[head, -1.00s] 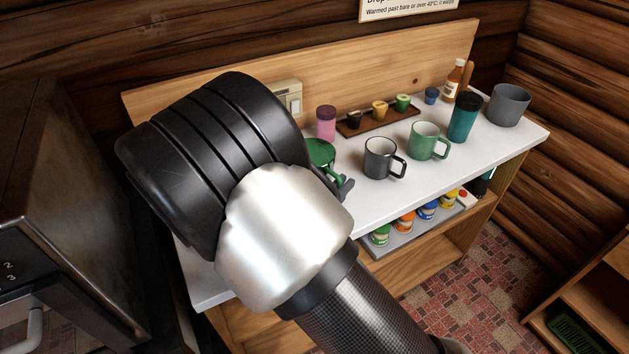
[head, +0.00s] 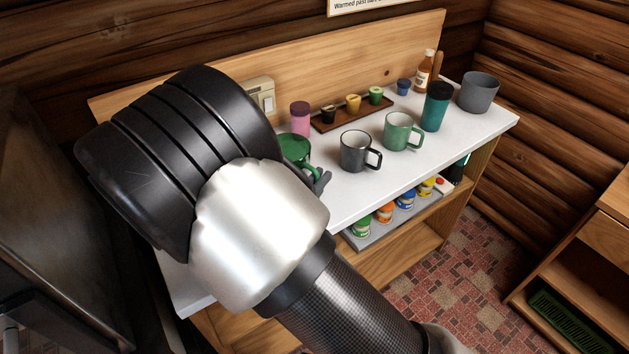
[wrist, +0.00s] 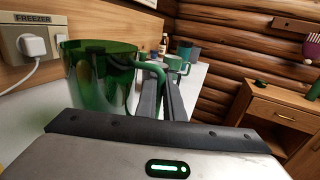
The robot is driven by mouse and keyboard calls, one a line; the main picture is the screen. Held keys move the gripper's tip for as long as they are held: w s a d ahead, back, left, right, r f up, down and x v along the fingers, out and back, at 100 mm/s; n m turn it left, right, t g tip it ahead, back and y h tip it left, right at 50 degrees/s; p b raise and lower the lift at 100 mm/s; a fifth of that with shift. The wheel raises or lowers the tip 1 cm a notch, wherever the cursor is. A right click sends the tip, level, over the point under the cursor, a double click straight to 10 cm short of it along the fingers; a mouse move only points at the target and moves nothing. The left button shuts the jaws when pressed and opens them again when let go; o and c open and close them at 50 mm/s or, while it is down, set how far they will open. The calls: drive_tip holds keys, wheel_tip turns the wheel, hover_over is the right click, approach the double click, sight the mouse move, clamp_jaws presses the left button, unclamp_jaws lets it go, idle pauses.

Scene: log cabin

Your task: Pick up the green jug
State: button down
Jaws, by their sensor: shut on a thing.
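The green jug (head: 295,148) is see-through green and stands upright at the left part of the white counter (head: 345,200). My arm hides much of it in the head view. In the wrist view the jug (wrist: 90,90) is large at the left, with its handle (wrist: 157,70) towards the right. My gripper (wrist: 172,95) is shut on the jug at its handle side. Only a bit of a finger shows past my wrist in the head view. I cannot tell whether the jug's base touches the counter.
A dark grey mug (head: 354,152) and a green mug (head: 400,132) stand right of the jug. A pink jar (head: 300,118) is behind it. A teal tumbler (head: 435,108) and a grey pot (head: 479,92) stand farther right. A plug with socket (wrist: 35,45) is at the left.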

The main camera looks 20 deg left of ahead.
drive_tip(key=shift+r+p, duration=0.5)
drive_tip(key=shift+r, duration=4.2)
drive_tip(key=shift+s, duration=0.1)
